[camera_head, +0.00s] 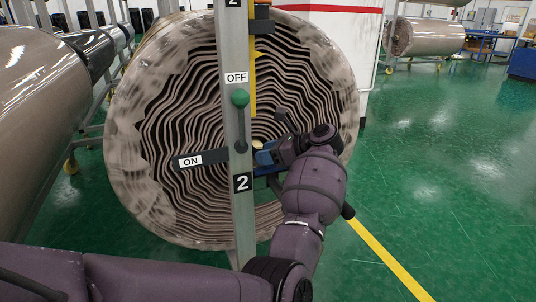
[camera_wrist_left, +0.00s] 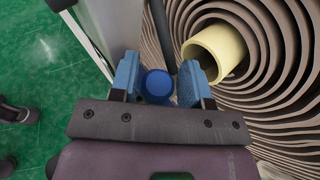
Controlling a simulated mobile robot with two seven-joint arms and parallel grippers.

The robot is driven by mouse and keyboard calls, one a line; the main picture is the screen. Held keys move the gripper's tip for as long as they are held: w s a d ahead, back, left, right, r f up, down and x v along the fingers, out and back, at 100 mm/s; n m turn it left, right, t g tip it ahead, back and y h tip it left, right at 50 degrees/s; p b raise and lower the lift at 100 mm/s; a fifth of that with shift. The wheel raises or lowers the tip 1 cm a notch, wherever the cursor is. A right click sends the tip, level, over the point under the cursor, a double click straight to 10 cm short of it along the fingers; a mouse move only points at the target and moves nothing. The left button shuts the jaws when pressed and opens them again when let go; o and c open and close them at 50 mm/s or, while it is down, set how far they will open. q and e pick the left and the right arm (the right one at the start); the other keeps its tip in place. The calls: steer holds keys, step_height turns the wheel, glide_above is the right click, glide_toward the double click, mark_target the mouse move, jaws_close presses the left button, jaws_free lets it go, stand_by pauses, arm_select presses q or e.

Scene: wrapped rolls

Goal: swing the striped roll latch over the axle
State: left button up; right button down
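The large wrapped roll (camera_head: 160,90) stands end-on behind a grey upright post (camera_head: 238,205). A yellow bar (camera_head: 253,85) with dark marks runs down beside the post and may be the striped latch. My left gripper (camera_head: 264,157) is right of the post, in front of the roll's core. In the left wrist view its blue fingers (camera_wrist_left: 160,78) stand apart on either side of a round blue knob (camera_wrist_left: 157,83); whether they press on it is unclear. A dark rod (camera_wrist_left: 160,35) runs above the knob. A pale yellow core tube (camera_wrist_left: 212,52) sticks out to the right. My right gripper is not seen.
Another roll (camera_head: 35,100) is close on the left. Green floor (camera_head: 440,180) lies open on the right.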

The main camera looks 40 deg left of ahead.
arm_select(q)
steer(key=shift+d, duration=0.2)
steer(key=v, duration=1)
steer(key=shift+r, duration=0.15)
steer(key=shift+w+d+r, duration=0.1)
steer(key=shift+d, duration=0.05)
